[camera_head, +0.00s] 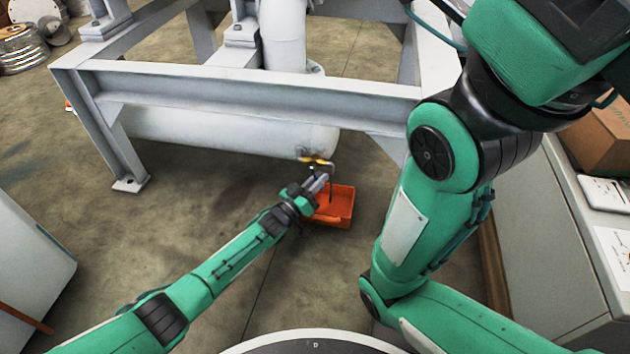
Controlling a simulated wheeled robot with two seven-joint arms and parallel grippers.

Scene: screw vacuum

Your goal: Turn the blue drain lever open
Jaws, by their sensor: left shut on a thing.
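My left gripper (320,182) reaches in from the lower left to the drain under the end of the white tank (225,131). Its fingers are shut on what seems to be the drain lever, which they hide; no blue shows clearly. A yellow handle (318,160) sits on the drain fitting just above the fingertips. A thin drain pipe (332,173) bends down beside them. An orange bin (338,216) stands on the floor below, partly behind the gripper. My right gripper is out of view.
A grey steel frame beam (250,85) crosses above the tank, with a leg (110,150) on the left. A grey cabinet (545,235) stands at the right, with a cardboard box (603,135) on it. A white cabinet (30,270) is at lower left. Floor between is clear.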

